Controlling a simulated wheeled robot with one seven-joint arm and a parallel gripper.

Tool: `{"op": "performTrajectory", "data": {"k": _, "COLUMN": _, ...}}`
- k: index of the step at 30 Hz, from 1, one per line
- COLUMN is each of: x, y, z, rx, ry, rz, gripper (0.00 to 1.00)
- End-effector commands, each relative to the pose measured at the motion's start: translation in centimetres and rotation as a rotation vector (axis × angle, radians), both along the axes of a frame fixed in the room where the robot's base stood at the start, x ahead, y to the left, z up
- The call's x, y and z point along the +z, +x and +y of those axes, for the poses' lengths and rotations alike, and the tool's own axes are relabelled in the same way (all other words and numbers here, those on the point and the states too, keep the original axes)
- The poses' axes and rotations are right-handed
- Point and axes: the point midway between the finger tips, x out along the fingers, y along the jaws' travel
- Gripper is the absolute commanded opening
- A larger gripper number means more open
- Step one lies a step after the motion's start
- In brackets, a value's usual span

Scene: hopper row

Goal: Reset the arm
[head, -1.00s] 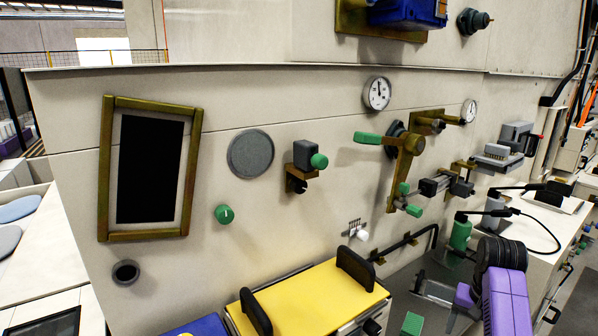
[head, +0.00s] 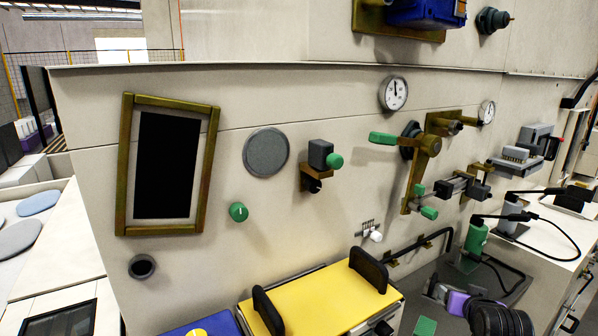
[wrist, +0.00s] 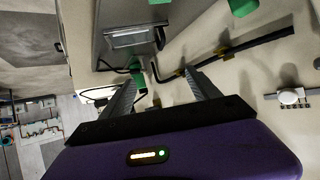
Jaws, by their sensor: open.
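My gripper (wrist: 165,92) shows in the wrist view with its two grey ribbed fingers spread apart and nothing between them. Behind the fingers are a dark pipe (wrist: 240,45) on the pale panel and a grey metal recess (wrist: 115,20). In the head view, part of my purple and black arm shows at the bottom right edge; the gripper's fingers cannot be made out there.
The pale panel carries a framed dark screen (head: 167,165), a green knob (head: 238,212), a lever with a green handle (head: 383,138) and a gauge (head: 393,93). A yellow-topped unit (head: 315,305) with black handles stands below. A counter with green and grey devices (head: 477,236) is at right.

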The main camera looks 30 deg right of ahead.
Motion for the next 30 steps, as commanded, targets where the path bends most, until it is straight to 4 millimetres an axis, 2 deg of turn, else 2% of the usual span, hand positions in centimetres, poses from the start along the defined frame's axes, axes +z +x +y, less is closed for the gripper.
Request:
{"op": "performTrajectory", "data": {"k": 1, "x": -0.7, "y": -0.2, "z": 2.3, "rx": 0.036, "ry": -0.041, "rz": -0.03, "gripper": 0.71}}
{"op": "performTrajectory", "data": {"k": 7, "x": -1.0, "y": -1.6, "z": 10.4, "rx": 0.163, "ry": -0.187, "rz": -0.157, "gripper": 0.71}}
{"op": "performTrajectory", "data": {"k": 14, "x": -0.5, "y": -5.4, "z": 19.7, "rx": 0.296, "ry": -0.29, "rz": -0.275, "gripper": 0.71}}
{"op": "performTrajectory", "data": {"k": 21, "x": 1.1, "y": -11.6, "z": 28.5, "rx": 0.43, "ry": -0.339, "rz": -0.374, "gripper": 0.71}}
{"op": "performTrajectory", "data": {"k": 30, "x": 3.4, "y": -20.6, "z": 37.0, "rx": 0.592, "ry": -0.316, "rz": -0.422, "gripper": 0.71}}
